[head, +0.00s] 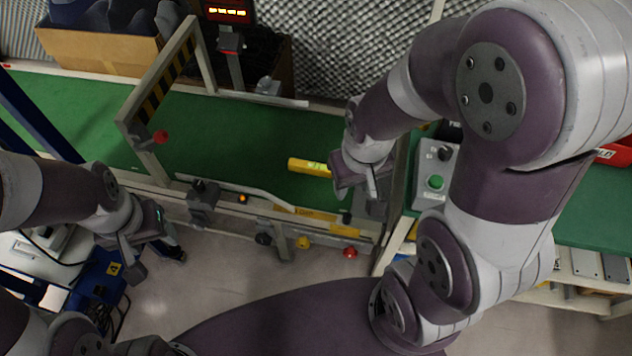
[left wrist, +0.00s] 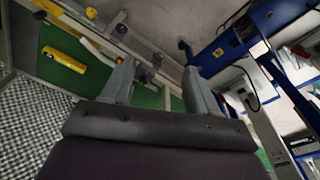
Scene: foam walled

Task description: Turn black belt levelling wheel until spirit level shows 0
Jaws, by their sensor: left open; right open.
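The yellow spirit level (head: 310,167) lies on the green belt (head: 230,130); its reading is too small to tell. It also shows in the left wrist view (left wrist: 64,58). A black wheel (head: 263,239) sits on the belt frame's front side, left of a yellow and a red knob. My left gripper (head: 155,262) is open and empty, left of the black wheel and apart from it. Its two fingers show in the left wrist view (left wrist: 158,70) with nothing between them. My right gripper (head: 357,195) is open, just right of the level, and partly hides the belt behind it.
The yellow knob (head: 303,242) and red knob (head: 350,252) are on the same front rail. A black clamp-like block (head: 203,200) and a striped gate (head: 165,85) stand on the frame. A control box with a green button (head: 435,182) is at right. Floor before the wheel is clear.

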